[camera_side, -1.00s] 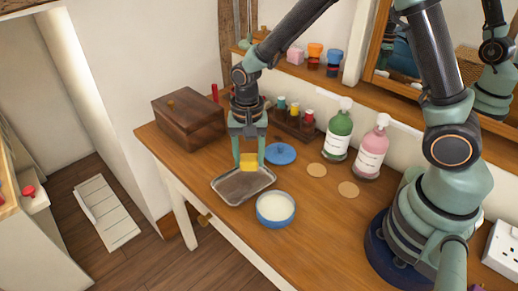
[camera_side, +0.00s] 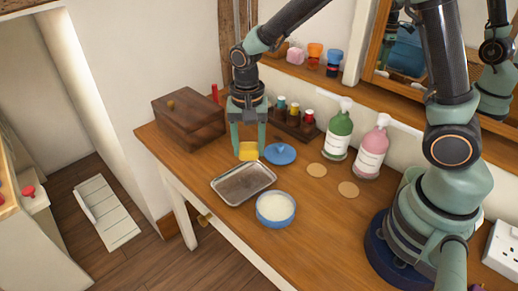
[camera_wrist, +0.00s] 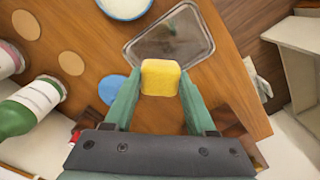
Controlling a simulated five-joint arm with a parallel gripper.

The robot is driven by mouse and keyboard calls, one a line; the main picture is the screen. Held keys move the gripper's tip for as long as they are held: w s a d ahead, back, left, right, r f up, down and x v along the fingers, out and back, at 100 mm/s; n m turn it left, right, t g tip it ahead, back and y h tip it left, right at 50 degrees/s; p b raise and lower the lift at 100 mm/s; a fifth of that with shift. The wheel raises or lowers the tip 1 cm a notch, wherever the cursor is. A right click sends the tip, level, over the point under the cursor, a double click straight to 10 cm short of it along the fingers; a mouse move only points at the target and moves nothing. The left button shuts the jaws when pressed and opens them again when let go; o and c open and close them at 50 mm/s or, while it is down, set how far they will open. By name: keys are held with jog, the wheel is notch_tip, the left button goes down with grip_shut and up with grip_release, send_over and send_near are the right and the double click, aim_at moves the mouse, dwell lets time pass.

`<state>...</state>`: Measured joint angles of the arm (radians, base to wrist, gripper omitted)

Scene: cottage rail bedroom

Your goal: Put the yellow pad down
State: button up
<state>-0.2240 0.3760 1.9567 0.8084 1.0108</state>
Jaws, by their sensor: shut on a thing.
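The yellow pad (camera_side: 248,151) is held between the fingertips of my gripper (camera_side: 248,148), which is shut on it. In the side view it hangs just behind the far edge of the metal tray (camera_side: 216,188). In the wrist view the yellow pad (camera_wrist: 160,77) sits between the two green fingers of my gripper (camera_wrist: 160,85), overlapping the near edge of the tray (camera_wrist: 205,50). I cannot tell whether the pad touches the table.
A blue lid (camera_side: 281,153) lies close to the right of my gripper. A blue bowl (camera_side: 276,209) of white contents stands in front of the tray. A wooden box (camera_side: 187,122) is at left, a rack of small bottles (camera_side: 290,122) behind. Green (camera_side: 339,138) and pink (camera_side: 372,150) pump bottles stand right.

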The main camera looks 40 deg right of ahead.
jog(key=s+d+r+m, duration=0.3)
jog(key=d+r+m, duration=0.15)
jog(key=r, duration=0.25)
notch_tip(320, 180, up, 4)
jog(key=m, duration=0.5)
send_over(296, 180)
jog(key=shift+n, duration=0.25)
notch_tip(296, 180, down, 19)
jog(key=shift+f, duration=0.15)
jog(key=shift+f, duration=0.15)
jog(key=o, duration=1.2)
